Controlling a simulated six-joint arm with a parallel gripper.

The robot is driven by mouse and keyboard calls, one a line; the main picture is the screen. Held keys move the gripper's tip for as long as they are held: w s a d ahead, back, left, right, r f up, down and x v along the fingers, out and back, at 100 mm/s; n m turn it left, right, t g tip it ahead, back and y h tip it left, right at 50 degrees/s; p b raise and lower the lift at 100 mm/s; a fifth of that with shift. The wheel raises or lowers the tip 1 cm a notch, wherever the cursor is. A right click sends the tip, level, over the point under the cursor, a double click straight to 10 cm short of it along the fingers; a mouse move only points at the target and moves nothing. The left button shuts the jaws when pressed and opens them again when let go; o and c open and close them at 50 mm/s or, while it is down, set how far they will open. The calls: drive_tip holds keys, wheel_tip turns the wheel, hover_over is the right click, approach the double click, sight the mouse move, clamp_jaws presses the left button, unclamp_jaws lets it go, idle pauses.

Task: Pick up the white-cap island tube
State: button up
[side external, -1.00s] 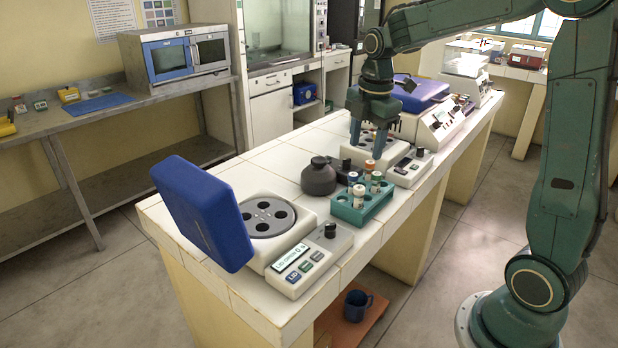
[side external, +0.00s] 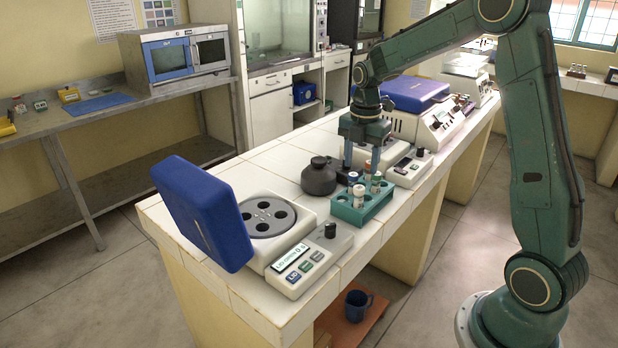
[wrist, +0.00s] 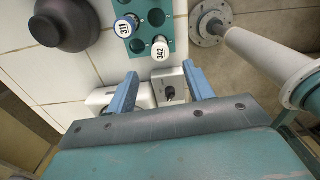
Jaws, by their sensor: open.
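The white-cap tube (wrist: 160,48), marked 342, stands in the teal rack (wrist: 148,12) in the wrist view. My gripper (wrist: 160,71) is open and empty. In the wrist view its fingertips are spread just below the white cap, which lines up with the gap between them. In the side view my gripper (side external: 362,163) is above the far side of the rack, pointing down.
A dark round bottle (side external: 319,178) stands left of the rack. A centrifuge (side external: 310,262) with its blue lid (side external: 200,212) raised is at the near end of the bench. Another white device (side external: 410,172) stands behind the rack. Some bare tile (side external: 290,160) lies left of the gripper.

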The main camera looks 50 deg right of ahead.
sight(359, 187)
drive_tip(key=shift+f, duration=2.7)
drive_tip(key=shift+f, duration=2.6)
drive_tip(key=c, duration=1.1)
drive_tip(key=shift+o, duration=0.2)
drive_tip(key=shift+r, duration=0.15)
wheel_tip(359, 187, up, 20)
